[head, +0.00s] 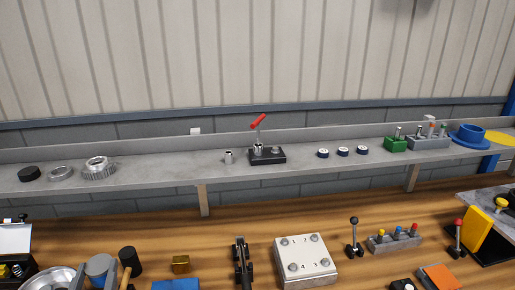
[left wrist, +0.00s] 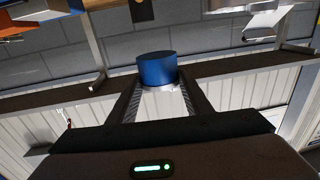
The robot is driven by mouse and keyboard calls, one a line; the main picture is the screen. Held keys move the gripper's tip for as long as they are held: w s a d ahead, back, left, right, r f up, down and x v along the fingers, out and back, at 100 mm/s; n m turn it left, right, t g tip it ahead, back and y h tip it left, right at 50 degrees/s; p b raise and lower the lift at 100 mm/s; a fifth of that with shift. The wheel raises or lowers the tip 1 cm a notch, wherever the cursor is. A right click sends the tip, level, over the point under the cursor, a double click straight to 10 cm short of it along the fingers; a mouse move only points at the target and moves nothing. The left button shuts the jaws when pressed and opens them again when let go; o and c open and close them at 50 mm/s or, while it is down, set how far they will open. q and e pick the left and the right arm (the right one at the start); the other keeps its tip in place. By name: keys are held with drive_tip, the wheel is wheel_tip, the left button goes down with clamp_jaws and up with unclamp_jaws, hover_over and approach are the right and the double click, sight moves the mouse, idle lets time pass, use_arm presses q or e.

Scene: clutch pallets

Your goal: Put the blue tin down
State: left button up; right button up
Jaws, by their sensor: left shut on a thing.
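The blue tin (left wrist: 157,68) is in the left wrist view, between the two dark fingers of my left gripper (left wrist: 160,92). The fingers are shut on its sides, and its round dark blue face shows above the fingertips. Wall and shelf parts show behind the tin; no surface is seen touching it. I cannot make out the held tin or my left gripper clearly in the head view. My right gripper is not seen in either view.
A long grey shelf (head: 220,174) with rings, a red-handled lever (head: 258,122), small pucks and a blue dish (head: 470,136) runs along the wall.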

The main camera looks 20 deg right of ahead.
use_arm(q)
drive_tip(key=w+d+r+m+g+h+p, duration=0.1)
drive_tip(key=w+d+r+m+h+p, duration=0.1)
drive_tip(key=r, duration=0.6)
drive_tip(key=w+d+r+m+g+h+p, duration=0.2)
drive_tip(key=w+d+r+h+p, duration=0.2)
drive_tip(key=r, duration=0.5)
drive_tip(key=w+d+r+m+g+h+p, duration=0.1)
drive_tip(key=w+d+r+m+h+p, duration=0.2)
drive_tip(key=d+r+p, duration=0.3)
wheel_tip(320, 180, up, 3)
drive_tip(key=shift+w+d+f+h, duration=0.1)
drive_tip(key=shift+w+d+h, duration=0.45)
drive_tip(key=shift+d, duration=0.7)
drive_tip(key=shift+s+f, duration=0.1)
